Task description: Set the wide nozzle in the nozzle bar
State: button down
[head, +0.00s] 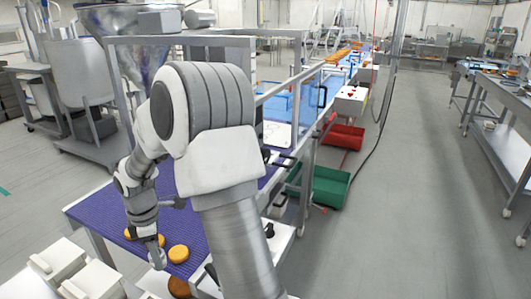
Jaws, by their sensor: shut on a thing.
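My gripper (154,249) is at the lower left, pointing down over the near end of the purple belt, among the orange rounds. It is shut on a small pale piece (158,262), likely the wide nozzle. The piece is too small to make out its shape. I cannot make out the nozzle bar; my arm covers much of the middle of the view.
Orange rounds (178,254) lie on the purple belt (92,211). White boxes (92,281) stand at the lower left. A green crate (327,187) and a red crate (345,136) sit on the floor beside the line.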

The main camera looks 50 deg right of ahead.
jog(key=a+r+m+p, duration=0.5)
jog(key=r+m+p, duration=0.3)
jog(key=m, duration=0.5)
jog(key=shift+w+a+r, duration=0.15)
jog(key=shift+a+r, duration=0.05)
jog(key=shift+r, duration=0.1)
